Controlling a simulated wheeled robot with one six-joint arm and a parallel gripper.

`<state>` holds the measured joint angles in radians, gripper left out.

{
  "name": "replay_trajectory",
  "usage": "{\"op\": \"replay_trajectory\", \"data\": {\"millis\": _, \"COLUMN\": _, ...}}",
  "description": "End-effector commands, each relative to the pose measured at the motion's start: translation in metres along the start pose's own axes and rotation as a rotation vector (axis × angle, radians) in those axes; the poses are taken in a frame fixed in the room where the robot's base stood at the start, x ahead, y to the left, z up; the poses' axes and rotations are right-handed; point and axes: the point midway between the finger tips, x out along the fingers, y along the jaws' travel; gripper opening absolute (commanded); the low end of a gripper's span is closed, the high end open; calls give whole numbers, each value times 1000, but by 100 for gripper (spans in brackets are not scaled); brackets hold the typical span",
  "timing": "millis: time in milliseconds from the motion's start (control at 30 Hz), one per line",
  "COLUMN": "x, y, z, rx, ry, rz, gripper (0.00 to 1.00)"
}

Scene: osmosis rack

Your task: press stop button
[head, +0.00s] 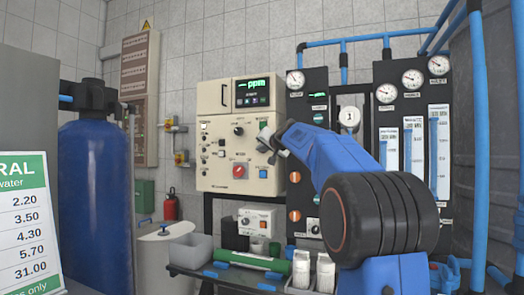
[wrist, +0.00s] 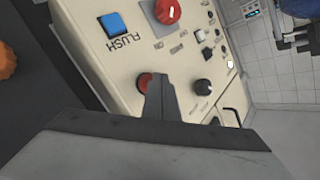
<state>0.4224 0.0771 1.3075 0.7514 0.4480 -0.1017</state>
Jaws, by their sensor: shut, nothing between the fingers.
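A cream control panel (head: 214,150) with a ppm display stands in the middle of the head view. In the wrist view, a round red button (wrist: 144,82) shows on the panel (wrist: 105,65), partly covered by my shut gripper (wrist: 160,80). Its label is hidden, so I cannot read whether it says stop. My fingertips overlap the button's edge in this view; I cannot tell if they touch it. In the head view, my gripper (head: 268,144) is at the panel's right side, just below a green button (head: 263,126), and hides the red button.
A red selector knob (wrist: 167,11), a blue FLUSH button (wrist: 114,24) and a black knob (wrist: 203,87) are close by on the panel. Gauges and blue pipes (head: 380,36) stand at right. A blue tank (head: 92,200) stands at left.

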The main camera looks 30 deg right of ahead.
Motion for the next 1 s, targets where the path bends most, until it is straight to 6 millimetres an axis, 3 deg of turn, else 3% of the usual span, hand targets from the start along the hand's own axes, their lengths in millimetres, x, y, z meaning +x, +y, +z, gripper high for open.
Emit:
{"op": "replay_trajectory", "data": {"millis": 567, "x": -7, "y": -5, "z": 5, "rx": 1, "ry": 0, "rz": -1, "gripper": 0}}
{"op": "replay_trajectory", "data": {"millis": 1000, "x": -30, "y": -22, "z": 21, "rx": 0, "ry": 0, "rz": -1, "gripper": 0}}
